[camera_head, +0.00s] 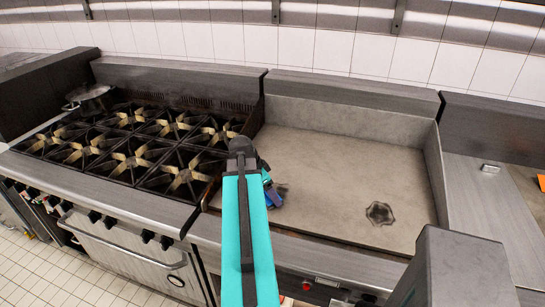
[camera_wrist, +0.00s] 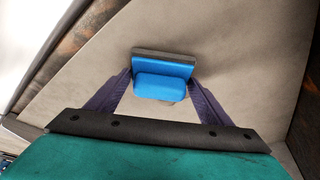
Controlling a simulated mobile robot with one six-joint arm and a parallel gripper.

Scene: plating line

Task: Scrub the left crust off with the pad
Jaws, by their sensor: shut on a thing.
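My gripper (camera_wrist: 163,88) is shut on the blue scrub pad (camera_wrist: 164,84), with one finger on each side of it. The pad has a blue body and a grey-brown layer on its far side. In the head view the pad (camera_head: 273,197) is low over the left part of the griddle plate (camera_head: 330,160), partly hidden by my arm. I cannot tell whether it touches the plate. A small dark patch (camera_head: 282,188) shows just beside the pad; I cannot tell whether it is the left crust or a shadow. The right crust (camera_head: 380,213) is a dark, rough-edged patch on the plate.
The griddle has raised walls at the back and sides. A burner range (camera_head: 130,145) with several grates stands on the left, with a metal pot (camera_head: 90,98) at its far corner. A steel counter (camera_head: 490,210) is on the right. The plate's middle is clear.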

